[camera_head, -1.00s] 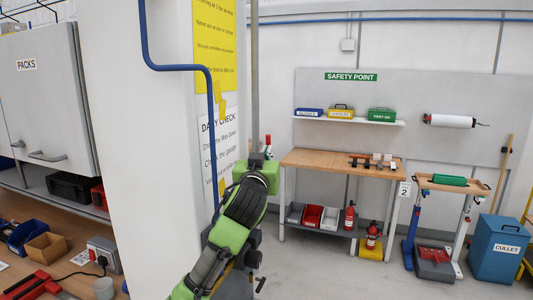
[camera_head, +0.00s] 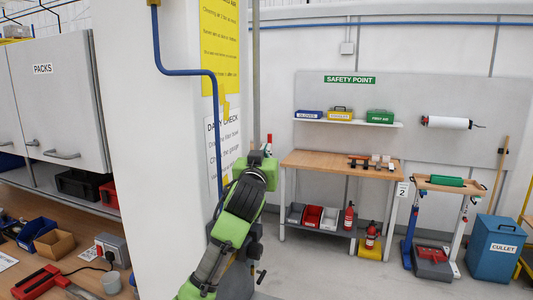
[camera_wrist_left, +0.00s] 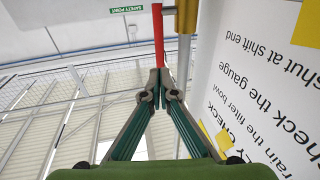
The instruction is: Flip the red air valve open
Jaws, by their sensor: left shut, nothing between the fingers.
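The red valve lever (camera_wrist_left: 158,35) shows in the left wrist view as a narrow upright red bar beside a brass-coloured pipe piece (camera_wrist_left: 184,50). Its lower end meets the tips of my left gripper (camera_wrist_left: 159,78); I cannot tell whether they touch. The fingers are closed together with nothing between them. In the head view, my left gripper (camera_head: 262,158) is at the pillar's right edge, with a small red piece (camera_head: 269,138) just above it. The valve body is mostly hidden there. My right gripper is not in view.
A white pillar (camera_head: 150,200) with a blue pipe (camera_head: 185,72) and signs stands left of my arm. A workbench (camera_head: 30,262) with tools is at the left. The floor (camera_head: 320,270) to the right is clear up to the safety bench (camera_head: 340,160).

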